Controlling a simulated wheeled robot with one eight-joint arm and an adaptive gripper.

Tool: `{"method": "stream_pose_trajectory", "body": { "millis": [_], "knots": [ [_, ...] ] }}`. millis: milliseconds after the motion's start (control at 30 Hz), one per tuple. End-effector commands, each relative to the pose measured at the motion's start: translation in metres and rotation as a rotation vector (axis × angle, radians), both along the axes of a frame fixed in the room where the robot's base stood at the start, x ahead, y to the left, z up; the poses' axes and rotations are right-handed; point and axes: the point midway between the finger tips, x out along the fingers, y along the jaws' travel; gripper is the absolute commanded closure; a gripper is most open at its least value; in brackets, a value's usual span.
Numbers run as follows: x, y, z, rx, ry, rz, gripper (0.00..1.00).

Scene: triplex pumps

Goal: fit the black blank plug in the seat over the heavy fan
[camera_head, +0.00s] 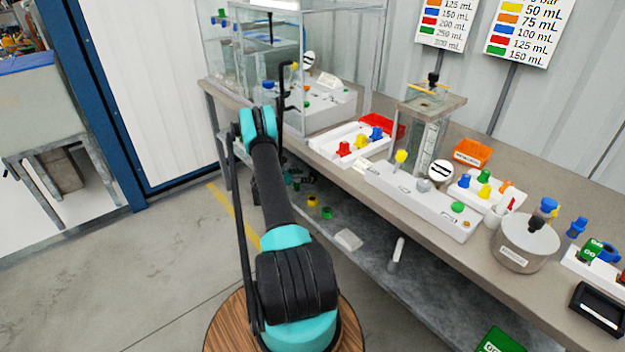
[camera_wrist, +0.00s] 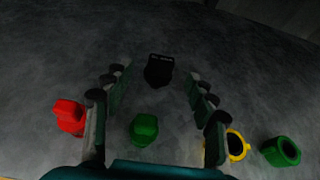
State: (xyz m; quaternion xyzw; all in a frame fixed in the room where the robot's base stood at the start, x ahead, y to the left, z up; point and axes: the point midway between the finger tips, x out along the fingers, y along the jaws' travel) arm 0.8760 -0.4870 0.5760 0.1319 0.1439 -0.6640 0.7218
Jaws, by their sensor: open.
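In the wrist view my gripper (camera_wrist: 155,78) is open, its fingers apart to left and right over a dark grey surface. A black object with a faint pale marking on its top edge (camera_wrist: 158,70) lies between and slightly beyond the fingertips; it may be the black blank plug. Nothing is clasped. A green plug (camera_wrist: 144,128) lies nearer, between the fingers as seen. In the head view my gripper (camera_head: 303,176) is small and partly hidden by my arm, low under the bench. I cannot make out the heavy fan or its seat.
A red plug (camera_wrist: 68,117) lies left of the fingers, a yellow ring (camera_wrist: 237,147) and a green ring (camera_wrist: 281,151) right. The bench top (camera_head: 405,215) stands above the lower shelf (camera_head: 440,300). A white block (camera_head: 348,240) lies on that shelf.

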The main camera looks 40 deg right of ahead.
Motion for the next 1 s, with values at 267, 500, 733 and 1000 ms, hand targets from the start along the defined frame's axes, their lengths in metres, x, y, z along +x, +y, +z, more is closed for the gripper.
{"method": "stream_pose_trajectory", "body": {
  "millis": [267, 500, 733, 1000],
  "knots": [
    [0.001, -0.014, -0.005, 0.000, -0.001, -0.001, 0.43],
    [0.002, -0.044, -0.017, 0.000, 0.000, -0.003, 0.43],
    [0.004, -0.057, -0.022, 0.000, 0.000, 0.000, 0.43],
    [0.004, -0.057, -0.022, 0.000, 0.000, 0.000, 0.62]
  ]
}}
